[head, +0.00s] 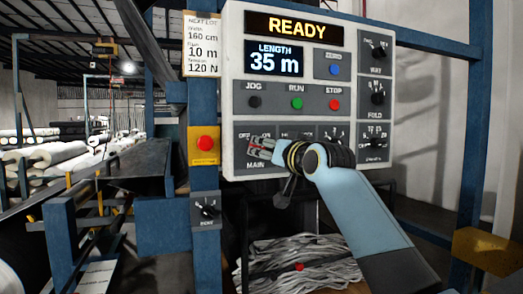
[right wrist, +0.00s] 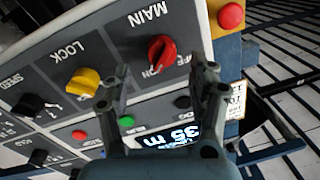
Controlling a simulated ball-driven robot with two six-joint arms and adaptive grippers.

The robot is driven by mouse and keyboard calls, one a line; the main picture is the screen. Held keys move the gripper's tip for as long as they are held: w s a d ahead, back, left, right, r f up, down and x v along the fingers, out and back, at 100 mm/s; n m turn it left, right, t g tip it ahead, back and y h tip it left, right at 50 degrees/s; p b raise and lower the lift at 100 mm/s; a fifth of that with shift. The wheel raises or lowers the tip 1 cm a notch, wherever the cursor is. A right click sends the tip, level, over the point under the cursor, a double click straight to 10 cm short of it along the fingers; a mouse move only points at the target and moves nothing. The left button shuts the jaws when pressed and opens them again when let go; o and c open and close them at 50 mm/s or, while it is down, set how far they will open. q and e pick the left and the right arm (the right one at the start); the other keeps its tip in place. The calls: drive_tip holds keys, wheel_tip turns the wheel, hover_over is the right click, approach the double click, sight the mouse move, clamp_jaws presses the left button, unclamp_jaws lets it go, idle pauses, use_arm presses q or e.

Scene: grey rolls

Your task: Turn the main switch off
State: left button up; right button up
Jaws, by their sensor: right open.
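In the head view the knob is mostly hidden behind my right gripper (head: 260,147), at the panel's lower left. My right gripper is open, its two fingers (right wrist: 163,82) spread with the knob beyond and between their tips. I see no clear contact. My left gripper is not in view.
A yellow LOCK knob (right wrist: 83,82) sits beside the main switch. A red emergency button (head: 206,143) stands on a yellow plate left of the panel. Green (head: 297,103) and red (head: 334,104) buttons are above. The display (head: 295,27) reads READY.

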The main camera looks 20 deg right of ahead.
sight(261, 148)
drive_tip(key=w, duration=0.4)
drive_tip(key=shift+w+a, duration=0.35)
drive_tip(key=shift+w, duration=0.05)
drive_tip(key=c, duration=1.2)
